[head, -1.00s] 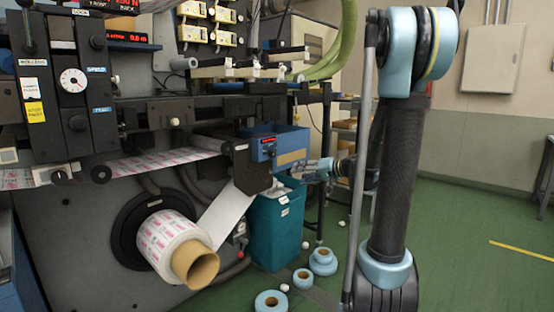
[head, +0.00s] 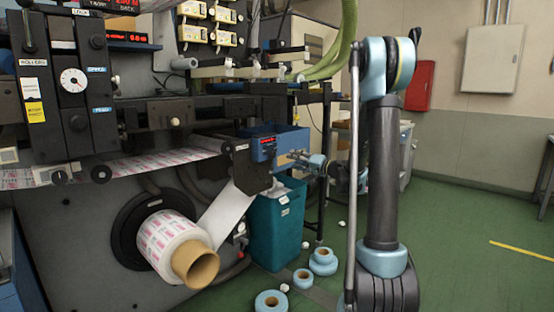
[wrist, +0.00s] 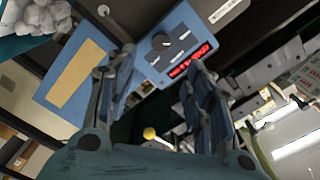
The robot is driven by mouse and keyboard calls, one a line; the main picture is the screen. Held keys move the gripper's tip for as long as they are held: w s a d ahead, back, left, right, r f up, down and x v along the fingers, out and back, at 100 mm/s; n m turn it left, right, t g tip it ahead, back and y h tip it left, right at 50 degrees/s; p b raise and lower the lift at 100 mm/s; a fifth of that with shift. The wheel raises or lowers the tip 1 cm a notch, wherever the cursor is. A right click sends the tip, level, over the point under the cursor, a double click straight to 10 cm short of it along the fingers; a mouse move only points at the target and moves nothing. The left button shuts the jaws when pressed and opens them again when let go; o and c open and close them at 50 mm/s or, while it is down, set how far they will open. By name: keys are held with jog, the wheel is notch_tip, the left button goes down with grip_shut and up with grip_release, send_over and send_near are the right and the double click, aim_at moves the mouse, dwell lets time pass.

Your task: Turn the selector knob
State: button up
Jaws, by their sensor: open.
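A black selector knob (wrist: 161,41) with a pale pointer sits on a small blue control panel (wrist: 185,28) with a lit red display (wrist: 190,58). The wrist view is rotated. The panel also shows in the head view (head: 263,149), below the machine's dark bar, but the knob is too small there to read its setting. My gripper (wrist: 160,72) is open and empty, with its two fingers apart and the knob showing beyond the gap between them. In the head view my gripper (head: 292,156) is just right of the panel, apparently not touching it.
A blue bin (head: 288,146) stands close behind my gripper. A teal waste bin (head: 277,228) stands below it. The printed roll (head: 172,240) sticks out at left. Blue tape rolls (head: 271,301) lie on the floor. Green floor (head: 470,240) is clear at right.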

aim_at(275, 155)
jog(key=x, duration=1.1)
jog(key=shift+w+a, duration=0.2)
jog(key=shift+a, duration=0.05)
jog(key=c, duration=1.1)
